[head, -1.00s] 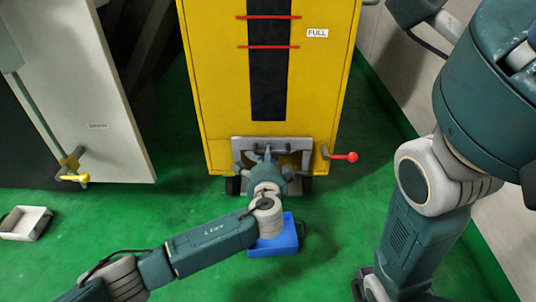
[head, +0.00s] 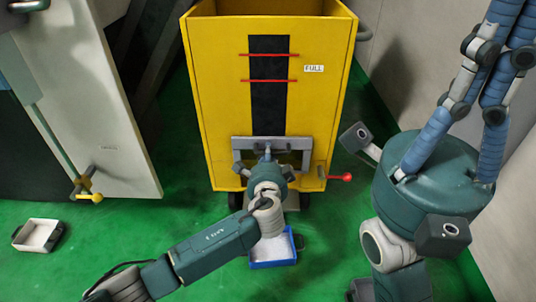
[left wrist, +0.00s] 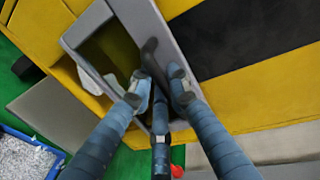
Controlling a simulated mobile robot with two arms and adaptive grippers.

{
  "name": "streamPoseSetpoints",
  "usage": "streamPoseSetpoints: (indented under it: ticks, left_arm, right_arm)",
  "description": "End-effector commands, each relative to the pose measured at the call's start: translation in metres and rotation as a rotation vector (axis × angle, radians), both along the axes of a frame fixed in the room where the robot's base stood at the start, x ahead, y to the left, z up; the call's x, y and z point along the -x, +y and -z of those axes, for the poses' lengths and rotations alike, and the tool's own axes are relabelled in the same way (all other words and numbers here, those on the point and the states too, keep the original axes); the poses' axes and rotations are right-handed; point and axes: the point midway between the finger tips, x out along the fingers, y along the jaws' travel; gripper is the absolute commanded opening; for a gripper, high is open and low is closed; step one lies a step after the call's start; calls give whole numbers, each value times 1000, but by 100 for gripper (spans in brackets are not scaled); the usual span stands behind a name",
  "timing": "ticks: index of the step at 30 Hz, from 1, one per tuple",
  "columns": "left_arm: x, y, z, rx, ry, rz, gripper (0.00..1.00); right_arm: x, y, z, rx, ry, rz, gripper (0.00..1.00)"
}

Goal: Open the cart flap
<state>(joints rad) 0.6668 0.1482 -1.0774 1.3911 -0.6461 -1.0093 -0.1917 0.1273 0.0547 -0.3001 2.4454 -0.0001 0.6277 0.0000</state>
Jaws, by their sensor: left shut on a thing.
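The yellow cart (head: 225,110) has a black stripe and a "FULL" label. Low on its front is a grey flap frame (head: 240,143), which also shows in the left wrist view (left wrist: 85,30). My left gripper (head: 267,155) is at this frame, shut on a dark handle bar (left wrist: 150,55) between its blue fingers. A grey plate (left wrist: 50,112) shows under the cart's front in the left wrist view. A blue tray (head: 272,265) on the floor below holds pale granules. My right gripper (head: 490,90) points up at the right, its fingertips outside the picture.
A red-knobbed lever (head: 341,177) sticks out at the cart's lower right. A white door (head: 95,120) with a yellow-knobbed latch (head: 90,197) stands at the left. A small pale tray (head: 38,234) lies on the green floor. A wall bounds the right side.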

Motion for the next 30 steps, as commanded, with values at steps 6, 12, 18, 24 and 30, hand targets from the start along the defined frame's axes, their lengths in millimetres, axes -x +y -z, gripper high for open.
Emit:
streamPoseSetpoints:
  ticks: [6, 12, 18, 24, 30]
  left_arm:
    - [-1, 0, -2, 1, -4, 1, 36]
    - [0, 0, -1, 0, -1, 0, 36]
    - [10, -1, -1, 1, 1, 2, 36]
    - [46, -1, -8, 4, 2, 3, 36]
    - [87, -1, -18, 4, 1, 2, 36]
  right_arm:
    - [0, 0, 0, 0, 0, 0, 0]
    - [0, 0, 0, 1, 0, 0, 0]
    - [0, 0, 0, 0, -1, 0, 0]
    - [0, 0, 0, 0, -1, 0, 0]
    - [0, 0, 0, 0, -1, 0, 0]
